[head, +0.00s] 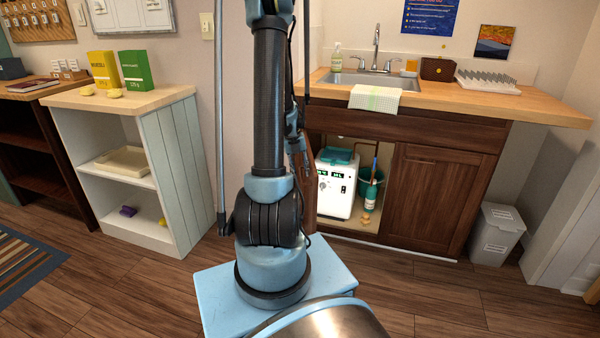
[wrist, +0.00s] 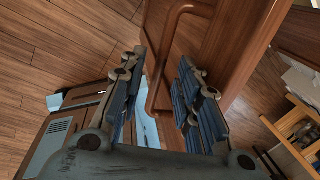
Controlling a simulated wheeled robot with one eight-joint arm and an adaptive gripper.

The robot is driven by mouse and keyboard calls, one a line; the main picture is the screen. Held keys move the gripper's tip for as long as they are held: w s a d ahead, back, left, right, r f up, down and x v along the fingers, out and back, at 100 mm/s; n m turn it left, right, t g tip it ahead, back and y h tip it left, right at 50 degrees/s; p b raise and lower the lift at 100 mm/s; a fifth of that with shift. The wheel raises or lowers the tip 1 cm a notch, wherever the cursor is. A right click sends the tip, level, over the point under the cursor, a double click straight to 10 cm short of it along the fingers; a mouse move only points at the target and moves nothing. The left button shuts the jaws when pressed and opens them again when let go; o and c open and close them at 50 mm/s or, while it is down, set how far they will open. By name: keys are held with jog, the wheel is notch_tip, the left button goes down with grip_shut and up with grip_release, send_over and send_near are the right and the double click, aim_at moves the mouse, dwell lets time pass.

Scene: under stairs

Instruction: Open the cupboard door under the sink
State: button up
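The cupboard under the sink has a dark brown body (head: 395,122). Its left side stands open, showing a white appliance (head: 336,188), a teal bucket (head: 371,180) and a bottle inside. The left door is swung out and mostly hidden behind my arm in the head view; its brown panel shows in the wrist view (wrist: 238,45). Its bar handle (wrist: 158,72) runs between the fingers of my gripper (wrist: 163,60). The fingers are spread, with visible gaps to the handle; contact cannot be told. The right door (head: 431,200) is closed. My gripper is hidden in the head view.
The sink (head: 370,82) and wooden counter (head: 480,98) are above, with a towel (head: 374,99) over the front edge. A grey bin (head: 495,235) stands right of the cupboard. A white shelf unit (head: 130,165) stands left. The wooden floor (head: 440,290) in front is clear.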

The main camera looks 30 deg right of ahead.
notch_tip(320, 180, up, 9)
jog(key=shift+r, duration=0.2)
dwell(0.4)
jog(key=shift+c, duration=0.6)
